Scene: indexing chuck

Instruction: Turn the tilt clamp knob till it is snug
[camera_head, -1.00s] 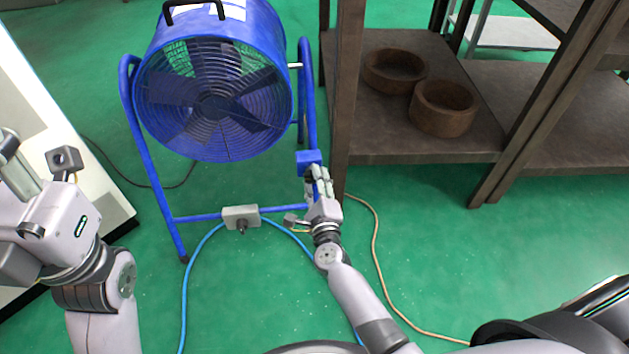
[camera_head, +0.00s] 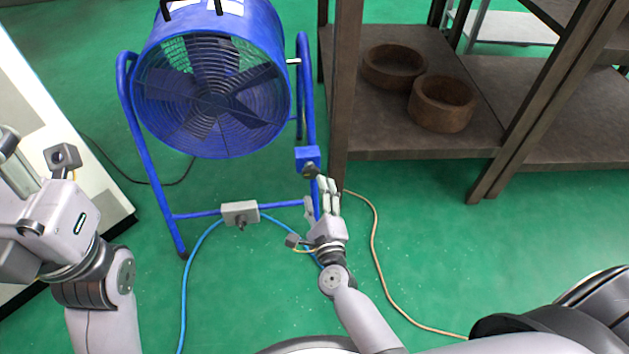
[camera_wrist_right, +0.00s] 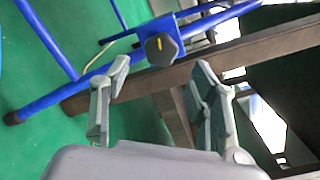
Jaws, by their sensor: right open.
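The blue drum fan (camera_head: 212,95) stands on its tubular frame. The dark clamp knob (camera_head: 311,171) shows at the blue block (camera_head: 307,155) on the frame's right upright. In the right wrist view the black knob (camera_wrist_right: 162,47) has a yellow mark and lies beyond the fingertips, between them in the picture. My right gripper (camera_head: 327,185) is open and empty, just below and right of the knob. It also shows open in the right wrist view (camera_wrist_right: 161,72). My left gripper (camera_head: 12,165) is at the left edge, partly cut off, its jaw opening unclear.
A brown shelf (camera_head: 400,150) with two round wooden bowls (camera_head: 442,105) stands close right of the fan, its post near my right gripper. A grey box (camera_head: 240,213) sits on the lower crossbar. Blue and tan cables (camera_head: 375,235) lie on the green floor.

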